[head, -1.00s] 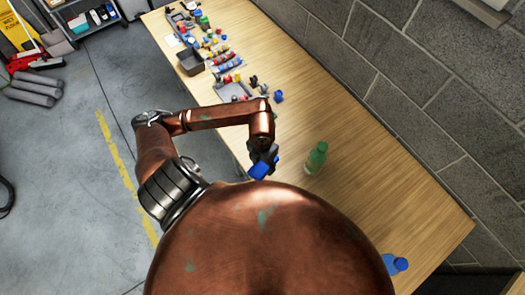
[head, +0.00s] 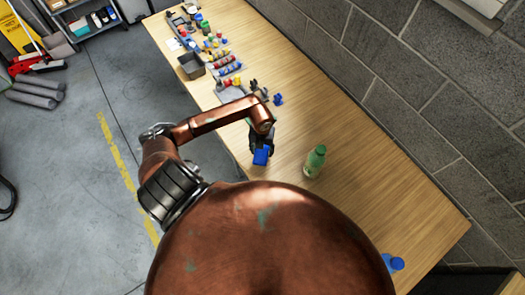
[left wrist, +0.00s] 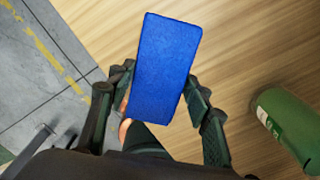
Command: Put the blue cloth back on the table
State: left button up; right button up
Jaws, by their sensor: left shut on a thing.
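The blue cloth (head: 261,157) is a small flat blue rectangle. In the left wrist view the blue cloth (left wrist: 164,68) stands out between the fingers and covers part of them. My left gripper (head: 259,143) is shut on it, over the near left part of the wooden table (head: 345,195). The left gripper also shows in the left wrist view (left wrist: 155,105), with the table and its left edge below. I cannot tell whether the cloth touches the table. My right gripper is not in view.
A green bottle (head: 315,161) stands on the table just right of the cloth. Several small parts and a dark grey bin (head: 191,66) lie at the far end. A blue object (head: 393,262) is at the near right. The table between is clear.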

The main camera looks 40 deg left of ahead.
aim_at(263, 151)
pick_arm(q)
jog(key=shift+w+a+f, duration=0.25)
jog(key=shift+w+f, duration=0.15)
jog(key=shift+f, duration=0.15)
jog(key=shift+w+a+f, duration=0.2)
jog(key=shift+w+f, duration=0.2)
jog(key=shift+f, duration=0.15)
notch_tip(263, 151, down, 3)
jog(key=shift+w+r+p, duration=0.1)
jog(key=shift+w+p, duration=0.05)
jog(key=shift+p, duration=0.35)
jog(key=shift+a+f, duration=0.1)
jog(key=shift+f, duration=0.2)
jog(key=shift+f, duration=0.2)
jog(key=o, duration=1.2)
jog(key=shift+r, duration=0.15)
